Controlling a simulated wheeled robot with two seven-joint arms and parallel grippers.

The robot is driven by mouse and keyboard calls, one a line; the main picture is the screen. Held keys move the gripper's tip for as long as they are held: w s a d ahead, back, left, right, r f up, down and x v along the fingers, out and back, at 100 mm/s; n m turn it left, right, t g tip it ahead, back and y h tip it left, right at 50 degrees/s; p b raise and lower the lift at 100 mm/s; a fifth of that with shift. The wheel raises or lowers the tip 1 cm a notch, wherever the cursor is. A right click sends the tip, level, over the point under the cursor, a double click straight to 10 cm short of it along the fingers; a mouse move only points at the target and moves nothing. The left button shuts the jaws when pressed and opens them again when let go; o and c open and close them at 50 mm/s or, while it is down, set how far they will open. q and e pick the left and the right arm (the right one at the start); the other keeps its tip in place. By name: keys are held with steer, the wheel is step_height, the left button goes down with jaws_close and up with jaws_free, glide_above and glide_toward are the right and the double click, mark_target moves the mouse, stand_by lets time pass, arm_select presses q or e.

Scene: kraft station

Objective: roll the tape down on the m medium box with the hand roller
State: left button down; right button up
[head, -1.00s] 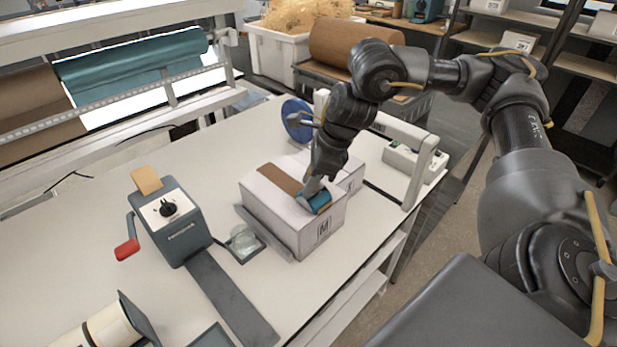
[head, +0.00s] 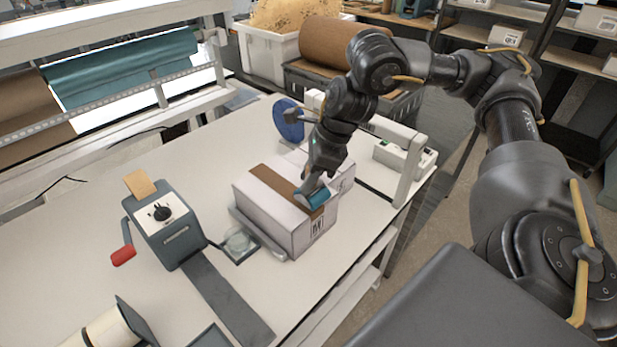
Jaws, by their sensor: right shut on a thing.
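The medium box (head: 266,211), white with an M label on its end face, sits closed on the bench. A strip of brown tape (head: 271,180) runs along its top towards the labelled end. My right gripper (head: 309,189) is low over that end of the box, shut on the hand roller. The roller's teal drum (head: 319,197) lies at the tape near the box's top edge; I cannot tell how firmly it presses. The gripper hides part of the roller and tape. My left gripper is out of view.
A second white box (head: 346,177) stands right behind. A grey tape dispenser (head: 170,226) with a red crank handle stands to the left. A blue disc (head: 288,120) and a white frame (head: 405,165) stand behind the box.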

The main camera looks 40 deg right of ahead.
mark_target(307, 166)
steer(key=shift+r+p, duration=0.95)
steer(key=shift+r, duration=0.8)
